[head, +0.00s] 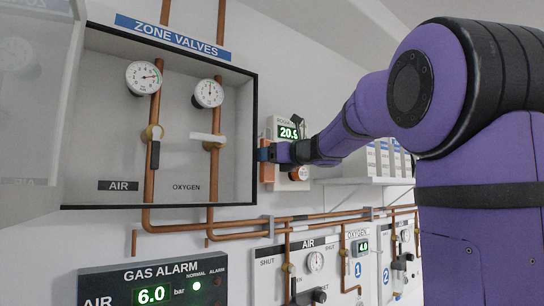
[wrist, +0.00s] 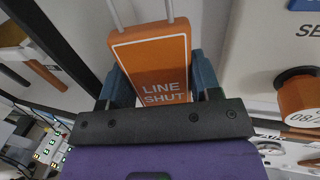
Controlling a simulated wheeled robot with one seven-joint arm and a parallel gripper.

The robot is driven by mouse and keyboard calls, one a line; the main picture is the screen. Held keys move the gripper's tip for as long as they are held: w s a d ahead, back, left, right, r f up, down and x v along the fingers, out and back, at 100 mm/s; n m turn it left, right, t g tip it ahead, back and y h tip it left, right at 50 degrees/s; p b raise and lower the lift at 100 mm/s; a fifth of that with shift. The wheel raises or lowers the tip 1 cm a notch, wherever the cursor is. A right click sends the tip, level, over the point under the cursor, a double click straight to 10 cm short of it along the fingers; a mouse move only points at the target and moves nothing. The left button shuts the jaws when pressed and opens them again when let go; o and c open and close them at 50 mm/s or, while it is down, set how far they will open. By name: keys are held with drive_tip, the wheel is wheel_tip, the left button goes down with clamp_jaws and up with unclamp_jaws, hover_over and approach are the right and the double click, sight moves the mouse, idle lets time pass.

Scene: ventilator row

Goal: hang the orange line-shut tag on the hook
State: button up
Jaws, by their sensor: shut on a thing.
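The orange tag (wrist: 152,62), lettered "LINE SHUT", is between the blue fingers of my gripper (wrist: 158,85) in the wrist view. My gripper is shut on its side edges. Two thin metal wires (wrist: 115,15) rise from the tag's top edge and run out of the picture. In the head view, my gripper (head: 268,154) is just right of the zone valve box, in front of the wall monitor. A strip of the orange tag (head: 266,173) shows there, mostly hidden by the gripper. I cannot make out the hook in either view.
The zone valve box (head: 256,110) stands open at left, with gauges and valve handles. The wall monitor (head: 276,127) reads about 20.6 and has an orange round part (wrist: 301,100). Copper pipes (head: 240,225) run below. A white shelf (head: 345,181) is at right.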

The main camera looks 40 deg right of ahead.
drive_tip(key=shift+w+a+f, duration=0.1)
drive_tip(key=shift+w+f, duration=0.1)
drive_tip(key=shift+w, duration=0.75)
drive_tip(key=shift+w+d+f, duration=0.1)
drive_tip(key=shift+w+f, duration=0.05)
drive_tip(key=shift+w, duration=0.75)
drive_tip(key=shift+w+a+f, duration=0.1)
drive_tip(key=shift+w+f, duration=0.1)
drive_tip(key=shift+w, duration=0.75)
drive_tip(key=o, duration=1.1)
drive_tip(key=shift+s, duration=0.1)
drive_tip(key=v, duration=1)
drive_tip(key=shift+s, duration=0.25)
drive_tip(key=shift+f, duration=0.1)
